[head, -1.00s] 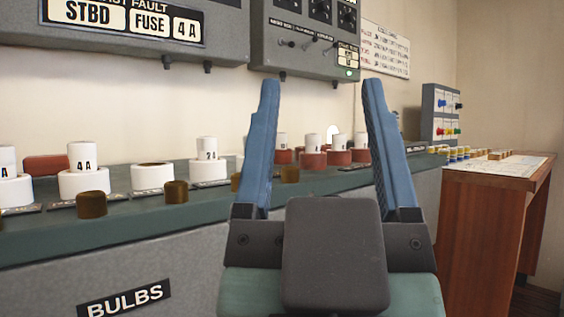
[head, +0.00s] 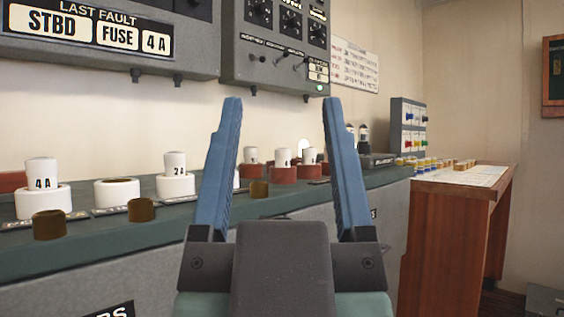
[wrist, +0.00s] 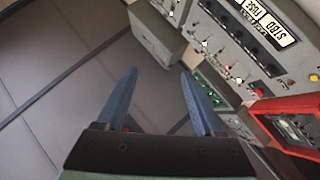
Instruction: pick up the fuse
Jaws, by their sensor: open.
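My gripper (head: 282,104) is open and empty, its two blue fingers pointing up in front of the bench. White fuses stand in round holders along the bench: one marked 4A (head: 41,173) at the far left, one marked 2A (head: 175,164) left of my gripper. Several smaller white fuses in red holders (head: 283,173) show between and beside the fingers, beyond them. One white holder (head: 117,192) has no fuse standing in it. In the wrist view my gripper (wrist: 158,72) also shows open, with no fuse between its fingers.
A panel (head: 95,30) on the wall reads LAST FAULT STBD FUSE 4A. Brown knobs (head: 141,210) line the bench's front edge (head: 90,247). A wooden chart table (head: 455,235) stands at the right.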

